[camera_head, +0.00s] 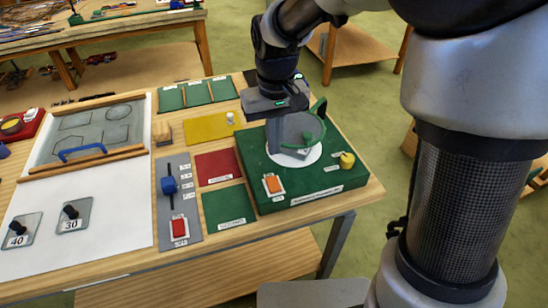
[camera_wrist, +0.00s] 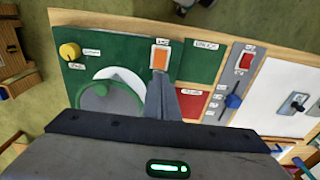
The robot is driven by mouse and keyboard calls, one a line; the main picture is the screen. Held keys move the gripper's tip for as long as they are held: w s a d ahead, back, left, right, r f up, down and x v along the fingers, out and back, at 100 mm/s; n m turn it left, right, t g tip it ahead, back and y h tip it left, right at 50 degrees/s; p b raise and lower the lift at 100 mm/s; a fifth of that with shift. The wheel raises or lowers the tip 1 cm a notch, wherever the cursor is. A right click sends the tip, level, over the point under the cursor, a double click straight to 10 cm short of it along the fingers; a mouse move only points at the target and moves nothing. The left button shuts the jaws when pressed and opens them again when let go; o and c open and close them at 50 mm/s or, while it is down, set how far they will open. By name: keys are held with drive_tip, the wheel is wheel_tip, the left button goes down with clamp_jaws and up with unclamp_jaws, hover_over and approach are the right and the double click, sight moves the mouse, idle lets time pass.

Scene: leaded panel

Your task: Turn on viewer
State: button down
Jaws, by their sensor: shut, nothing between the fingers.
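The viewer is a green box (camera_head: 250,160) on the right end of the workbench, with a white disc (camera_head: 314,155) and a green-rimmed round glass above it. An orange rocker switch (camera_head: 273,184) in a white frame sits at its front left corner, and a yellow knob (camera_head: 347,160) at its right. The switch also shows in the wrist view (camera_wrist: 160,58). My gripper (camera_head: 273,150) points down over the viewer, shut and empty, behind the switch in the head view. In the wrist view its fingertips (camera_wrist: 159,80) appear just below the switch; contact cannot be told.
A grey panel with a blue slider (camera_head: 169,185) and a red switch (camera_head: 179,227) lies left of the viewer. Red, green and yellow mats lie between. A white board (camera_head: 110,240) with a blue handle and numbered black knobs is further left.

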sight(273, 180)
drive_tip(key=shift+r, duration=0.85)
drive_tip(key=shift+s, duration=0.1)
drive_tip(key=shift+s+d+t+b, duration=0.35)
drive_tip(key=shift+s+t+b, duration=0.4)
drive_tip(key=shift+b, duration=0.9)
drive_tip(key=shift+w, duration=0.1)
drive_tip(key=f, duration=0.4)
drive_tip(key=w+f, duration=0.1)
drive_tip(key=f, duration=0.4)
drive_tip(key=w+f+b, duration=0.1)
drive_tip(key=f, duration=0.3)
drive_tip(key=shift+w+a+f, duration=0.25)
drive_tip(key=shift+a+f, duration=0.1)
drive_tip(key=shift+w, duration=0.1)
